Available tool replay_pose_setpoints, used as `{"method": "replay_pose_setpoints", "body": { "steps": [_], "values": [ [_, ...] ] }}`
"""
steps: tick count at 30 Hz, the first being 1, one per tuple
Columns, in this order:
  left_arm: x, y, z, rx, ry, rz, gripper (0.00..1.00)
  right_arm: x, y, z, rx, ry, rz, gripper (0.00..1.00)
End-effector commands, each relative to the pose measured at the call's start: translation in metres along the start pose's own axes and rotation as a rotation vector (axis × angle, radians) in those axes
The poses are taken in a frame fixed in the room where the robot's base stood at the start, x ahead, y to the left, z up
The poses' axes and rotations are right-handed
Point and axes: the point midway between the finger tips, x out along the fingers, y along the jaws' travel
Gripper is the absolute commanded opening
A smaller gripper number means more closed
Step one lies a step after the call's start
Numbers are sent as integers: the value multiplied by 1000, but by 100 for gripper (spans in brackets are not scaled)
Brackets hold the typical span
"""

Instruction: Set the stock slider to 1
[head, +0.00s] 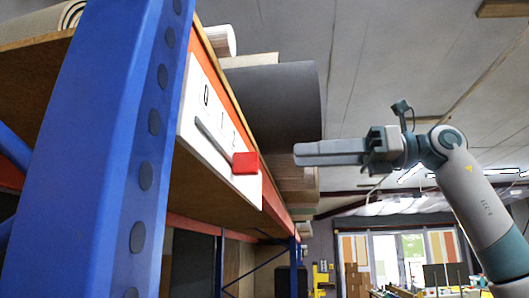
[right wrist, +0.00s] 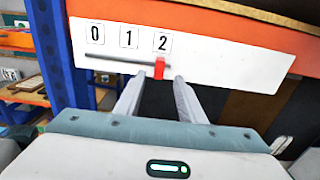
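The stock slider is a white panel (head: 215,130) with a dark slot and the labels 0, 1 and 2, fixed to the orange shelf beam. It also shows in the right wrist view (right wrist: 215,55). Its red knob (head: 245,163) sits at the slot's right end, under the 2 in the right wrist view (right wrist: 159,68). My right gripper (head: 298,154) points at the panel from the right, with a visible gap to the knob in the head view. In the right wrist view its two fingers (right wrist: 158,82) are apart, one on each side of the knob in the picture. My left gripper is not in view.
A blue rack upright (head: 105,150) stands close at the left of the panel. Rolls (head: 275,100) lie on the shelf above the orange beam (right wrist: 260,33). The space right of the panel, around my right arm, looks free.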

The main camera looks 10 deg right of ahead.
Motion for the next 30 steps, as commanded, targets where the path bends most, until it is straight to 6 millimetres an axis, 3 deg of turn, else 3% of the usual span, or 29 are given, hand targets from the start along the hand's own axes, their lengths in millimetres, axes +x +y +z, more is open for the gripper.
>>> {"method": "replay_pose_setpoints", "body": {
  "steps": [9,15,29,30],
  "values": [
    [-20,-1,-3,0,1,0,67,57,0,2,0,2,1,36],
    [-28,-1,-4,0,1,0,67,80,0,1,0,1,0,36],
    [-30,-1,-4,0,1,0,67,90,0,-1,0,1,0,36],
    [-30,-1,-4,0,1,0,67,90,0,0,0,1,0,31]
  ]
}}
